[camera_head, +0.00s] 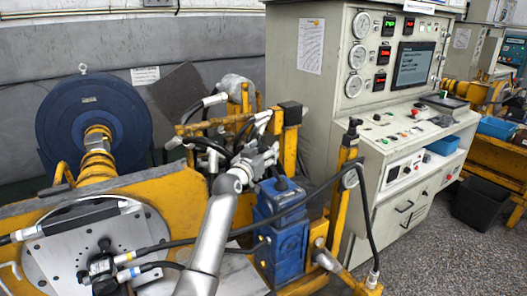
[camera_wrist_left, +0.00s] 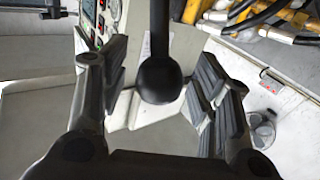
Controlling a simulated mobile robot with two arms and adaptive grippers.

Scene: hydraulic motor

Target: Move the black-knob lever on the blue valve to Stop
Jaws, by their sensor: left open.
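The blue valve (camera_head: 284,236) stands right of centre in the head view, in front of the yellow frame. A dark part shows on its top, but I cannot clearly make out the lever there. My left gripper (camera_head: 266,157) is above and slightly left of the valve. In the left wrist view, the black knob (camera_wrist_left: 160,78) on its dark lever (camera_wrist_left: 159,28) lies between the spread fingers of my left gripper (camera_wrist_left: 162,92). The fingers are open, with a gap on both sides of the knob. No Stop marking can be read. My right gripper is not in view.
A grey control cabinet (camera_head: 325,110) with gauges stands behind and right of the valve. A black hose (camera_head: 345,205) with a gauge loops close beside the valve. Yellow frame parts and hoses crowd the area behind the gripper. A large blue disc (camera_head: 75,115) is at the left.

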